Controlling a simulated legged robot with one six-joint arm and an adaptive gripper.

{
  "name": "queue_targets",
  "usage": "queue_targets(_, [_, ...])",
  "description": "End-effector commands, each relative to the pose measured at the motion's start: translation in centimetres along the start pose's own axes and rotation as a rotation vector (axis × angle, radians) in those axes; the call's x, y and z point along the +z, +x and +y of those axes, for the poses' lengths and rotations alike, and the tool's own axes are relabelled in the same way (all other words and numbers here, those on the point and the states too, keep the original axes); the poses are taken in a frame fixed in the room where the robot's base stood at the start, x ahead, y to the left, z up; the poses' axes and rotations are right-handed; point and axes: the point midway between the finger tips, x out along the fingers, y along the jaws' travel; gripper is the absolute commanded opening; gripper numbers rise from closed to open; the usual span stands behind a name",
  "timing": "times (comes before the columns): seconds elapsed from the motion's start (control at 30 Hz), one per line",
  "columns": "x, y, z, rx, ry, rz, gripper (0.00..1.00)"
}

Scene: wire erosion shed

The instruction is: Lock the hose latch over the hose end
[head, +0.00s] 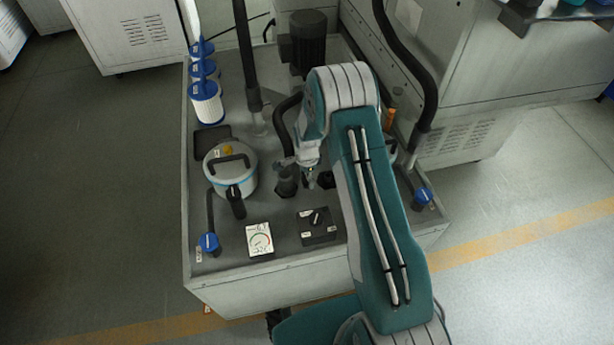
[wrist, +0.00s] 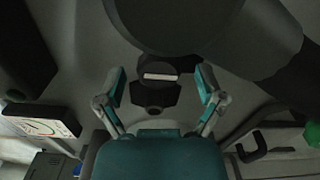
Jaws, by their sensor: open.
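In the head view my gripper (head: 305,172) is above the middle of the grey tank top, pointing down, partly covered by my arm. In the wrist view my gripper (wrist: 160,73) is open, its two fingers apart with nothing held. Between and beyond the fingers is a dark fitting (wrist: 155,95) with a pale label, probably the hose latch. A thick dark hose (wrist: 175,20) crosses the top of the wrist view. In the head view the black hose (head: 283,125) bends down beside a dark socket (head: 287,187). I cannot tell whether the latch is over the hose end.
A round lidded pot (head: 229,180) stands left of my gripper. A gauge (head: 259,239) and a switch box (head: 318,227) are at the front. Blue-capped fittings stand at the left front (head: 209,243) and right (head: 421,197). A motor (head: 308,42) and upright hose (head: 247,55) stand behind.

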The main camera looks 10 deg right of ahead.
Motion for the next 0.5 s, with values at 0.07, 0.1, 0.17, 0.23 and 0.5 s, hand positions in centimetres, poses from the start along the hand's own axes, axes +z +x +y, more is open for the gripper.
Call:
queue_targets(0.07, [0.00, 0.13, -0.02, -0.001, 0.000, 0.000, 0.88])
queue_targets(0.1, [0.00, 0.13, -0.02, -0.001, 0.000, 0.000, 0.88])
queue_targets(0.17, [-0.01, 0.12, -0.02, -0.001, 0.000, 0.000, 0.88])
queue_targets(0.23, [-0.01, 0.12, -0.01, 0.000, 0.000, 0.000, 0.88])
queue_targets(0.5, [-0.01, 0.13, -0.04, 0.000, 0.000, 0.000, 0.06])
